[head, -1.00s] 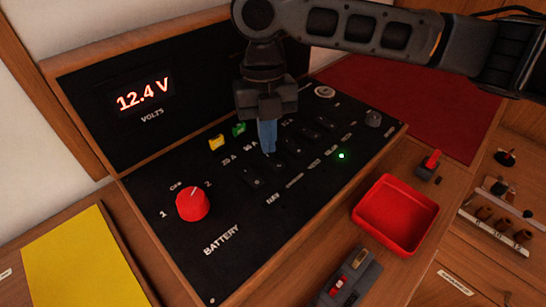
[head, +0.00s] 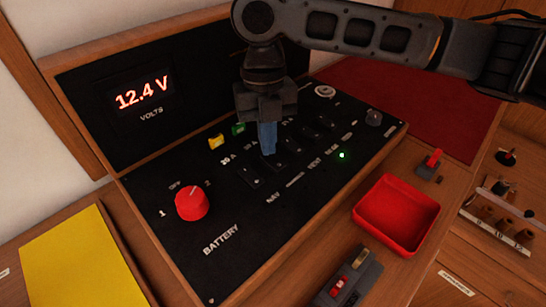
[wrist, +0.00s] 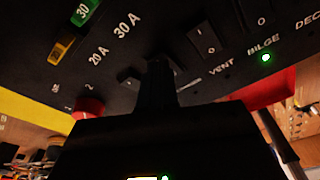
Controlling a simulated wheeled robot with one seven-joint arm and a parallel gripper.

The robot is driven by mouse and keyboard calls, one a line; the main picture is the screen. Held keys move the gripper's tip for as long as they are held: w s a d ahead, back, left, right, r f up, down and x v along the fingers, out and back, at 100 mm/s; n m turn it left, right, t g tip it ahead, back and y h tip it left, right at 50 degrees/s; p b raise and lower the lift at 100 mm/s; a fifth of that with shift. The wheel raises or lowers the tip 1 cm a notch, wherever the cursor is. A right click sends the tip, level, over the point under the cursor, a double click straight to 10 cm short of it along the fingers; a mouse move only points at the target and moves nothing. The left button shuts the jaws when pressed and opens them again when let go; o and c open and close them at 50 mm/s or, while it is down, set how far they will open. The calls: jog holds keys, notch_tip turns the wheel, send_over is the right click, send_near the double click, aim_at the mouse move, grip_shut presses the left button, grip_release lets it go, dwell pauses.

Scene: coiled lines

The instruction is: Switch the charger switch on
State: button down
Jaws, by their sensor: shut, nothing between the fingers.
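The black switch panel (head: 225,262) carries a slanted row of black rocker switches with white labels. I can read NAV, VENT, BILGE and DECK; I cannot read a charger label in either view. My gripper (head: 268,152) is shut and empty, its blue fingers pointing down at the row near the NAV end. The fingertips (wrist: 158,65) are at or just above a rocker, and I cannot tell whether they touch. They partly hide the rockers there. A rocker by the VENT label (wrist: 203,40) shows clearly in the wrist view. A small green light (head: 342,155) glows by the BILGE label.
A red BATTERY knob (head: 192,204) stands at the panel's front left, with yellow (head: 216,142) and green (head: 238,129) fuses behind. The voltmeter (head: 142,94) reads 12.4 V. A red tray (head: 397,213) and a grey block with a red switch (head: 347,283) sit right of the panel.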

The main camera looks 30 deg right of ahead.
jog(key=shift+f, duration=0.45)
jog(key=shift+r, duration=0.1)
jog(key=shift+r+p, duration=2.55)
jog(key=shift+r, duration=0.9)
jog(key=shift+s, duration=0.15)
